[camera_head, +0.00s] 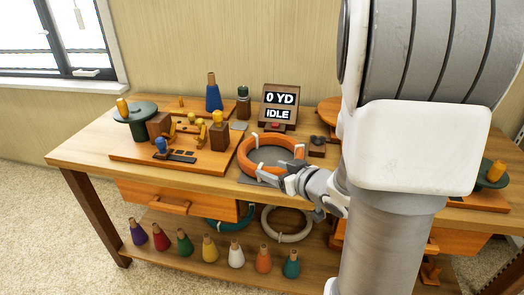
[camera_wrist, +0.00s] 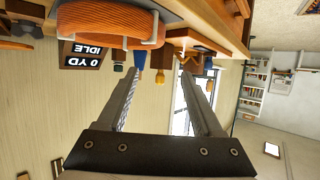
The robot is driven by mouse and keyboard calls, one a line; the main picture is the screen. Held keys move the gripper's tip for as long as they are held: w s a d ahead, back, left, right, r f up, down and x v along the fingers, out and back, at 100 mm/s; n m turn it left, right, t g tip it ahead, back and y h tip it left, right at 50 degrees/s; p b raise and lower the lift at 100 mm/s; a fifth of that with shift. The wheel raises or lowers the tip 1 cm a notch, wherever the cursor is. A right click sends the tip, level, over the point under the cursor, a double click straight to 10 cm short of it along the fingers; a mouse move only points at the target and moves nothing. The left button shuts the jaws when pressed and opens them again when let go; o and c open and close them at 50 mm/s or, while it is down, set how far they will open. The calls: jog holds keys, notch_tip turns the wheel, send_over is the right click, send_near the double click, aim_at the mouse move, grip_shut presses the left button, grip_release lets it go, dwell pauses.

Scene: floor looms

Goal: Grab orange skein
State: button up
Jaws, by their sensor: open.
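In the wrist view, which is upside down, the skein (camera_wrist: 112,22) fills the upper left, beyond the left finger. The two fingers of my gripper (camera_wrist: 160,76) are spread apart, with nothing between them.
A display reading 0 YD IDLE (camera_head: 280,104) stands behind the skein. A blue cone (camera_head: 213,94) stands at the back. The lower shelf holds several coloured cones, a teal ring and a white ring (camera_head: 287,237). My arm hides the bench's right part.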

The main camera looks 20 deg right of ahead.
aim_at(247, 160)
jog(key=b+x, duration=0.1)
jog(key=x, duration=1)
jog(key=shift+w+f, duration=0.2)
jog(key=shift+w, duration=0.1)
jog(key=b+x, duration=0.1)
jog(key=x, duration=0.3)
jog(key=shift+d+f+b, duration=0.1)
jog(key=shift+f+b, duration=0.15)
jog(key=shift+b, duration=0.05)
jog(key=shift+w+f, duration=0.1)
jog(key=shift+w, duration=0.4)
grip_shut()
